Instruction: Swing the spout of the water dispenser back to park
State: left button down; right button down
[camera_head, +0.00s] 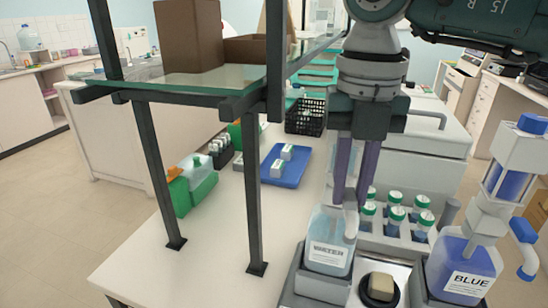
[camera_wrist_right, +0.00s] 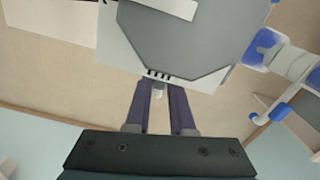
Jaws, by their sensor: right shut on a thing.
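The water dispenser (camera_head: 328,252) is a clear bottle with a WATER label, standing in a grey rack at the lower middle of the head view. My right gripper (camera_head: 350,203) comes down from above, its two fingers pointing down at the top of this bottle. It is shut on the spout, which the fingers mostly hide. In the right wrist view, a small pale piece shows between the fingers of the right gripper (camera_wrist_right: 158,90). The exact angle of the spout cannot be told. My left gripper is not in view.
A BLUE bottle (camera_head: 465,268) with a pump head stands at the right. Several green-capped bottles (camera_head: 395,215) stand behind the spot between them. A dark-framed glass shelf (camera_head: 190,85) stands at the left. A blue tray (camera_head: 284,165) lies farther back.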

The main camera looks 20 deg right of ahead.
jog(key=shift+w+a+m, duration=0.45)
jog(key=shift+a+m, duration=0.15)
jog(key=shift+m, duration=0.5)
jog(key=c, duration=0.8)
grip_release()
jog(key=shift+o, duration=0.2)
notch_tip(320, 180, up, 10)
jog(key=b, duration=0.2)
jog(key=shift+b, duration=0.35)
